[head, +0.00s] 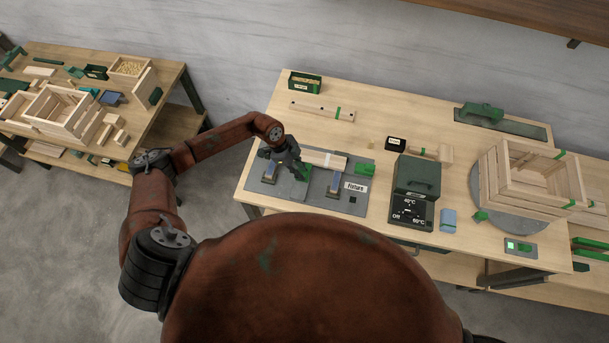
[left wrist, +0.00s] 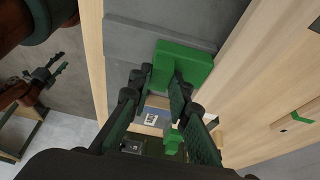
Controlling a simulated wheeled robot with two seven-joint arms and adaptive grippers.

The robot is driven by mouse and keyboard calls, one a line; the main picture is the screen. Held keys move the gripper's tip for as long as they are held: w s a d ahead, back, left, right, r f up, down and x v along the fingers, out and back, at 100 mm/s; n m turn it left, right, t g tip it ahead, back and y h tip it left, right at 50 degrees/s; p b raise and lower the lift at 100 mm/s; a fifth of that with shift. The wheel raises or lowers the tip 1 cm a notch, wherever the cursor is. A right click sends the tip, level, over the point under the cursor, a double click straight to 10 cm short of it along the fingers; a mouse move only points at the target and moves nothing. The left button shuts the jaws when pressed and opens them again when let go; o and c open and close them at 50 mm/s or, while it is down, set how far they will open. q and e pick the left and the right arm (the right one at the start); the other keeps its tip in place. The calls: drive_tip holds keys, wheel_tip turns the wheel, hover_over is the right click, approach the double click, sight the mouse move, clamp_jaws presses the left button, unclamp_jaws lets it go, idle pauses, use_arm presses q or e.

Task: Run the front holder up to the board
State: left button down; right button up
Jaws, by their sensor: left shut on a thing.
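The grey fixture plate (head: 262,170) lies at the left front of the middle table. A pale wooden board (head: 322,158) rests on it, with a white label that shows in the left wrist view (left wrist: 152,119). My left gripper (head: 298,166) is over the plate at the board's left end. In the left wrist view its fingers (left wrist: 162,80) are shut on a green holder (left wrist: 188,60), which I take as the front holder. A gap between holder and board cannot be judged. Another green holder (head: 364,170) is at the board's right end. My right gripper is not in view.
A dark green heater box (head: 416,177) stands right of the plate. A wooden crate (head: 522,178) sits on a grey round turntable further right. A drilled wooden strip (head: 312,109) and a green bin (head: 305,83) lie behind the plate.

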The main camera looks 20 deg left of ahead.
use_arm(q)
drive_tip(key=shift+w+r, duration=0.2)
drive_tip(key=shift+w, duration=0.1)
drive_tip(key=c, duration=2.3)
unclamp_jaws()
drive_tip(key=shift+w, duration=0.15)
drive_tip(key=o, duration=0.5)
drive_tip(key=shift+f, duration=0.1)
drive_tip(key=shift+a, duration=0.1)
drive_tip(key=v, duration=1.2)
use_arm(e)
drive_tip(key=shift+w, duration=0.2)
